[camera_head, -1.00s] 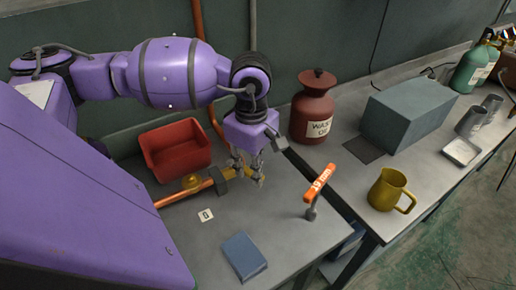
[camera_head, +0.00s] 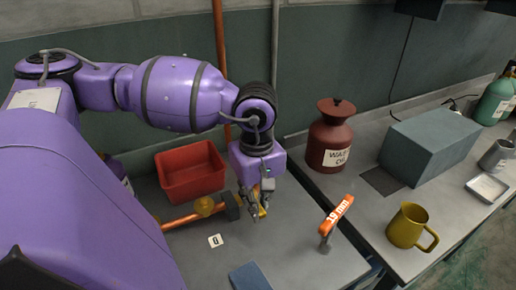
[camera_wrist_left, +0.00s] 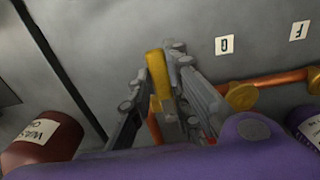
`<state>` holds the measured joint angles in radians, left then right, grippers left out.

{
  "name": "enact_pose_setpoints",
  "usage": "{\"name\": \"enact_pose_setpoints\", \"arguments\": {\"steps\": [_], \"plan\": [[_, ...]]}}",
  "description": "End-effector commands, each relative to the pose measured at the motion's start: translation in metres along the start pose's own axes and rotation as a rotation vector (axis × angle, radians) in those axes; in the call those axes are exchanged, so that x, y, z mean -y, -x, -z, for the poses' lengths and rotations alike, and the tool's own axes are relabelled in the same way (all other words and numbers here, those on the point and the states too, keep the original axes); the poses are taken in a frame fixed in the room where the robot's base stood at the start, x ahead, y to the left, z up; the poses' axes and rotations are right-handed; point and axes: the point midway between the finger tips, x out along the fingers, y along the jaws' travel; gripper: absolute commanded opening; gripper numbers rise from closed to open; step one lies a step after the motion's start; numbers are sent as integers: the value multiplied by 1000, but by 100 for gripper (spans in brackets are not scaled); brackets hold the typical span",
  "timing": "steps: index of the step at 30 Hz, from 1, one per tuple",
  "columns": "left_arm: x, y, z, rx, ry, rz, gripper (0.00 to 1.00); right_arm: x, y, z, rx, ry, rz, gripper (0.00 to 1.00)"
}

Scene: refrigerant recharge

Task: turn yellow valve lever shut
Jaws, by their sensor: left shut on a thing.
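The yellow valve lever (camera_wrist_left: 158,78) shows between the fingers of my left gripper (camera_wrist_left: 158,95) in the left wrist view. In the head view my left gripper (camera_head: 256,203) reaches down over the end of the copper pipe (camera_head: 183,221), shut on the lever (camera_head: 263,206). The fingers and a dark valve body (camera_head: 232,206) hide part of the lever there. A round yellow fitting (camera_head: 204,206) sits on the pipe to the left; a similar one shows in the left wrist view (camera_wrist_left: 242,96). My right gripper is not in view.
A red bin (camera_head: 190,172) stands behind the pipe. A waste oil can (camera_head: 332,140), grey box (camera_head: 430,147) and yellow mug (camera_head: 410,226) are farther right. A blue block (camera_head: 250,277) lies at the front.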

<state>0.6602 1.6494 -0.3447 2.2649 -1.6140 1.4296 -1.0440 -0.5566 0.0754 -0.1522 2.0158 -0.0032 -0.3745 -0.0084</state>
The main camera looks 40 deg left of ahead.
Motion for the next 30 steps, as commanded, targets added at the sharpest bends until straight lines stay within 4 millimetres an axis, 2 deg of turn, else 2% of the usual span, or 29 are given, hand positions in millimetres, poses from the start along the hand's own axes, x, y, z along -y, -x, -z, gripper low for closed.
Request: {"name": "enact_pose_setpoints", "arguments": {"steps": [6, 7, 11, 20, 23, 26, 30], "plan": [[0, 1, 0, -2, -8, 0, 0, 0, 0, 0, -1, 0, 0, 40], [0, 0, 0, -2, -8, 0, 18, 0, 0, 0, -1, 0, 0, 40], [0, 0, 0, -2, -6, 0, 35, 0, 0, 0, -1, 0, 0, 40], [0, 1, 0, -2, -3, 0, 36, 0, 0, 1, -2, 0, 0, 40], [0, 6, 1, -4, -3, -1, 36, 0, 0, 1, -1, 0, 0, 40], [-1, 20, 1, -5, -3, -3, 36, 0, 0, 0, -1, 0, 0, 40], [0, 49, 1, -7, -2, -2, 36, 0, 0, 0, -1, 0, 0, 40]]}}
